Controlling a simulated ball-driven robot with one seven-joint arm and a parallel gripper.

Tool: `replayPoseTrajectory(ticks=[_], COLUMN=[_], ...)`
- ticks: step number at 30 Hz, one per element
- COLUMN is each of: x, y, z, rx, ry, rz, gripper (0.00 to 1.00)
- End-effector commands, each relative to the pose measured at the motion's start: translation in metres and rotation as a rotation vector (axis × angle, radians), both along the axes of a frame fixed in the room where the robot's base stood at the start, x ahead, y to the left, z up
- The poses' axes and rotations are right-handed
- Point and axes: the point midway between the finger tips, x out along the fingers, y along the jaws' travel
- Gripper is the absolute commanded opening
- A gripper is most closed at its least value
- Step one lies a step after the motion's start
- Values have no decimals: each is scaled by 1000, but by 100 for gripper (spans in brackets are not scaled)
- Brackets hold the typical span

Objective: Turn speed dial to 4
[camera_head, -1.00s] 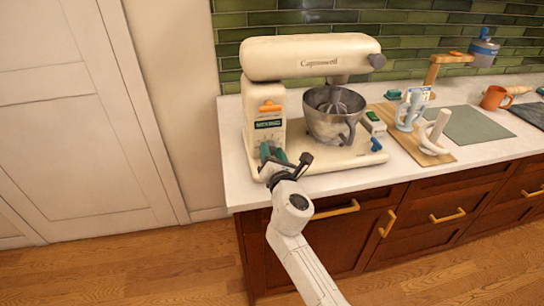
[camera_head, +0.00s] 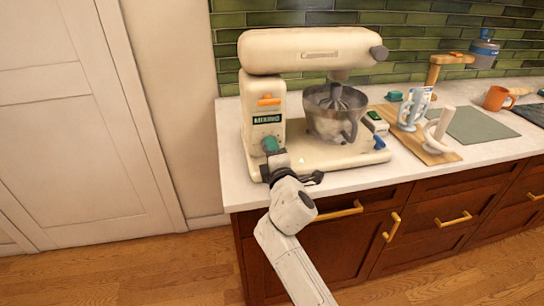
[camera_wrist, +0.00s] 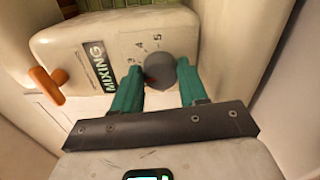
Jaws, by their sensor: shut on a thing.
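The cream stand mixer (camera_head: 300,52) stands on the white counter and also shows in the wrist view (camera_wrist: 112,32). Its round grey speed dial (camera_wrist: 160,69) sits on the mixer's column, with the numbers 3, 4 and 5 printed around its upper side. My gripper (camera_wrist: 160,78) has its two teal fingers on either side of the dial, shut on it. In the head view my gripper (camera_head: 270,146) is at the column's lower front and hides the dial. I cannot tell which number the dial points to.
An orange lever (camera_wrist: 46,84) and a MIXING label sit beside the dial. The metal bowl (camera_head: 330,117) is right of the column. A wooden board (camera_head: 432,153) with light blue and white items lies further right.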

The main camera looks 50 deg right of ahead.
Motion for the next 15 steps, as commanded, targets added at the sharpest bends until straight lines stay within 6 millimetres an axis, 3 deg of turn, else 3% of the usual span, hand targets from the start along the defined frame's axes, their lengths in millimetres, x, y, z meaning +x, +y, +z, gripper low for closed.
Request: replayPoseTrajectory(ticks=[15], x=[0], y=[0], z=[-7], rx=[407], ry=[-273], rz=[-1], gripper=[12])
